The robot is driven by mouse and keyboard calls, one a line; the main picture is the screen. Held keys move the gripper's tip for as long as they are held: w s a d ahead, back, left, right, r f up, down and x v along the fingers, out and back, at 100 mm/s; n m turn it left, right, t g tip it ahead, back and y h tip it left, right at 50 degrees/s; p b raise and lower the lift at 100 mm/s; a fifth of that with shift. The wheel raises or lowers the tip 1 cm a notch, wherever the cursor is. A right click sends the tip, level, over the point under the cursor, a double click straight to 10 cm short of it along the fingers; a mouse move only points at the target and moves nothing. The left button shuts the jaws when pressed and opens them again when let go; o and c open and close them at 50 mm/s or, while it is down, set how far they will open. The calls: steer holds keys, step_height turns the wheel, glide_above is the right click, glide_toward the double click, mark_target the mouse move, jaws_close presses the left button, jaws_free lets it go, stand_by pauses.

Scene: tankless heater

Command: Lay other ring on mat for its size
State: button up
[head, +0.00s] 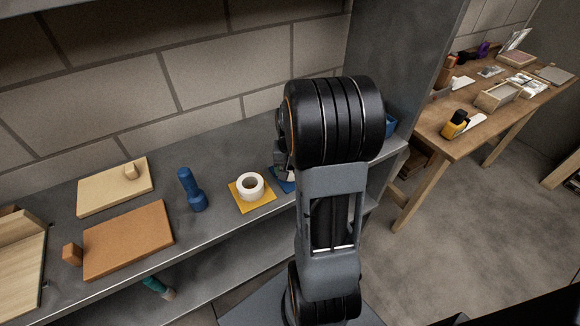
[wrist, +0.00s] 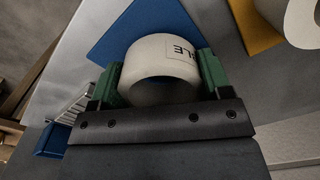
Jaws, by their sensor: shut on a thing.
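My gripper (wrist: 160,80) has its green fingers on either side of a white ring (wrist: 162,60) and is shut on it. The ring has a label with dark letters on it, partly readable. It is over the blue mat (wrist: 125,30); I cannot tell whether it touches the mat. In the head view my arm hides most of my gripper and this ring, and only a corner of the blue mat (head: 285,185) shows. The other white ring (head: 250,186) lies on the yellow mat (head: 262,203), left of the blue mat. Both show at the right of the wrist view.
A blue object (head: 390,125) shows behind my arm. A brick wall backs the grey shelf.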

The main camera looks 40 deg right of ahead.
steer(key=shift+f+b, duration=0.35)
steer(key=shift+f, duration=0.15)
stand_by(0.6)
steer(key=o, duration=1)
steer(key=shift+r, duration=0.1)
step_height(320, 180, up, 14)
steer(key=shift+f+p, duration=0.2)
steer(key=shift+p, duration=0.65)
